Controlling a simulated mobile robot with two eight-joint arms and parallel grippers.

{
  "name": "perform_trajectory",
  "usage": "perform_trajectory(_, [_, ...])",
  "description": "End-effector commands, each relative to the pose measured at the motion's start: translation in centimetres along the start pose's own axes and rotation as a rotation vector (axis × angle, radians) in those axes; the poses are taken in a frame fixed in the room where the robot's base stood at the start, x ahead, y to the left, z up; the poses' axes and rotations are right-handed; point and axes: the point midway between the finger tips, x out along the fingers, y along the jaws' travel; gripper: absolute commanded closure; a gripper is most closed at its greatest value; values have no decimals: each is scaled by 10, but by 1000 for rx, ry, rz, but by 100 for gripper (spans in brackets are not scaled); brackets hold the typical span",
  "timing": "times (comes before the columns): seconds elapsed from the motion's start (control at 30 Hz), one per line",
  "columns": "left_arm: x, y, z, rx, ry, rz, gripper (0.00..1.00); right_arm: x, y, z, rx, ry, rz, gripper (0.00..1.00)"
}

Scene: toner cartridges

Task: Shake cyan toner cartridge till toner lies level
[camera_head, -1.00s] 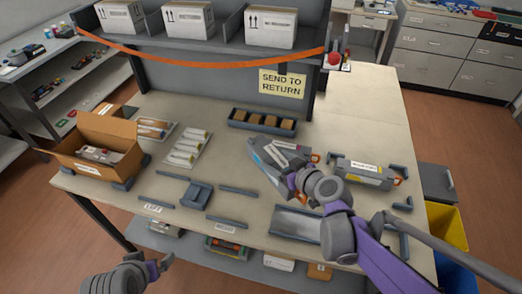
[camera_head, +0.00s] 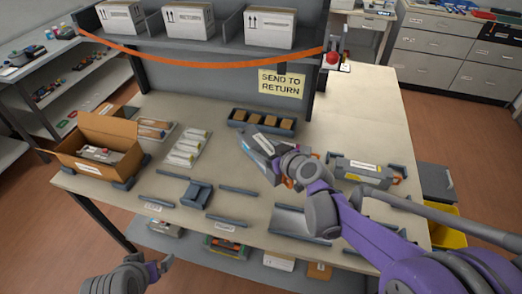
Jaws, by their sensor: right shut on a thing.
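A grey toner cartridge (camera_head: 256,147) with a small cyan mark at its left end and a white label is held tilted above the middle of the table. My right gripper (camera_head: 279,170) is shut on it; the wrist hides its near right end. The toner inside does not show. My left gripper (camera_head: 161,269) is low at the left, off the table's front edge, empty, its fingers apart.
Another labelled cartridge (camera_head: 362,170) lies in a holder at the right. An empty grey trough (camera_head: 290,222) is at the front. An open cardboard box (camera_head: 82,162) holds a cartridge at the left. A tray of brown blocks (camera_head: 240,124) lies behind the held cartridge.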

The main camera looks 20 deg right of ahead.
Motion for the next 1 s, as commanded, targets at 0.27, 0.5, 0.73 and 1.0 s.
perform_trajectory(0.27, [-1, 0, -3, 0, 3, 0, 0, 7, 1, -6, 1, 3, 3, 100])
perform_trajectory(0.5, [-1, 0, -2, 0, 2, 0, 0, 5, 1, -4, 1, 2, 4, 100])
perform_trajectory(0.73, [-1, 0, -3, 0, 3, 0, 0, -42, 2, 15, 3, 3, 7, 100])
perform_trajectory(1.0, [-1, 0, -3, 0, 2, 0, 0, -100, 2, 39, 3, 2, 8, 100])
